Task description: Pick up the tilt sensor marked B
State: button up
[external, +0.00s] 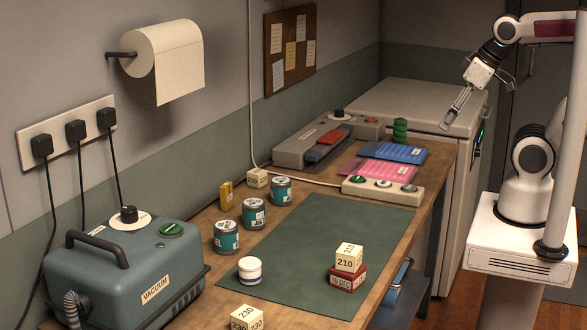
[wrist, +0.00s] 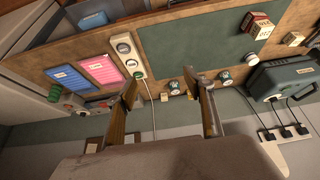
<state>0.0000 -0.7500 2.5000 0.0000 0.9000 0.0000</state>
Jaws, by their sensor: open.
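My gripper (external: 457,108) is open and empty, raised in the air at the right of the external view, in front of the grey cabinet and off the bench. In the wrist view its two fingers (wrist: 166,98) stand wide apart with nothing between them. I cannot make out a letter B on anything. Small candidates on the bench are a yellow block (external: 226,194) by the wall and a pale cube (external: 257,178) beside it. A cube marked 230 (external: 246,318) is at the front edge.
Three teal cans (external: 254,213) and a white jar (external: 250,270) stand around the green mat (external: 330,225). A vacuum unit (external: 130,260) fills the left. The mat's middle is clear.

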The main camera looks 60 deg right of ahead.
jog(key=shift+w, duration=0.1)
jog(key=w+a+f+n+t, duration=0.1)
jog(key=w+a+f+t, duration=0.1)
jog(key=w, duration=1.5)
jog(key=w+a+f+t, duration=0.1)
jog(key=w+a+t, duration=0.1)
jog(key=w, duration=1.4)
jog(key=w+a+f+t+y, duration=0.2)
jog(key=w+a+f, duration=0.2)
jog(key=w+f, duration=0.65)
jog(key=n+t, duration=0.1)
jog(key=t, duration=0.1)
send_near(230, 188)
jog(key=shift+w+d+y, duration=0.1)
jog(key=shift+w+y, duration=0.2)
jog(key=shift+w, duration=0.9)
jog(key=shift+w+a+f, duration=0.2)
jog(key=shift+a+f, duration=0.05)
jog(key=shift+f, duration=0.35)
jog(key=shift+x, duration=1.3)
jog(key=shift+w, duration=0.15)
